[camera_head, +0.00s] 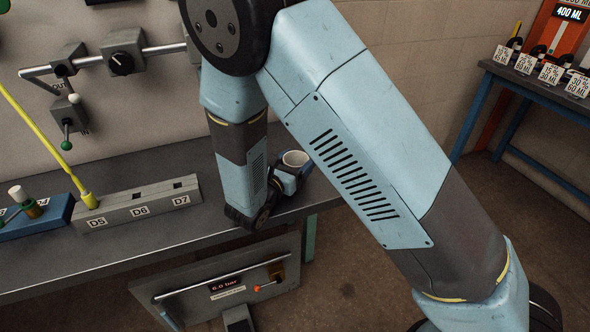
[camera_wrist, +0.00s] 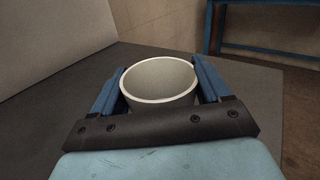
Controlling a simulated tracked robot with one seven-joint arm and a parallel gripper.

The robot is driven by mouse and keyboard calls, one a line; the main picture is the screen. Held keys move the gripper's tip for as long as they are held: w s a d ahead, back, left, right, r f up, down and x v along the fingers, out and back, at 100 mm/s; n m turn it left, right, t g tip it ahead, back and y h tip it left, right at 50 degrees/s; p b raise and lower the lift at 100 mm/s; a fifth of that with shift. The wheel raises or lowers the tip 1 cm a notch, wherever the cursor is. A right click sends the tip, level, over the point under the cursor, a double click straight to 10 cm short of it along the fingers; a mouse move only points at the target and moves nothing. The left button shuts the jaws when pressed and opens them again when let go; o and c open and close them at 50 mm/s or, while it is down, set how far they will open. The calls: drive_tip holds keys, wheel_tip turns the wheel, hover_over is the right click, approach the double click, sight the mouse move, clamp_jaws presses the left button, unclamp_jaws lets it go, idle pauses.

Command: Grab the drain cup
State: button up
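The drain cup (camera_head: 295,159) is white, round and open at the top. It is upright at the right end of the dark bench, partly hidden by my gripper (camera_head: 287,178). In the wrist view the cup (camera_wrist: 158,80) sits between the two blue fingers of my gripper (camera_wrist: 160,66), one on each side and close to its wall. The cup's lower part is hidden behind the dark gripper body. I cannot tell whether the fingers press on the cup or whether its base touches the bench.
A grey block (camera_head: 138,206) marked D5, D6 and D7 stands on the bench, with a yellow rod in it. A blue block (camera_head: 42,219) is at far left. A pressure panel (camera_head: 225,287) hangs below the front edge. A blue side table (camera_head: 540,84) with labelled cards is at upper right.

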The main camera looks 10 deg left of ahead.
drive_tip(key=c, duration=0.4)
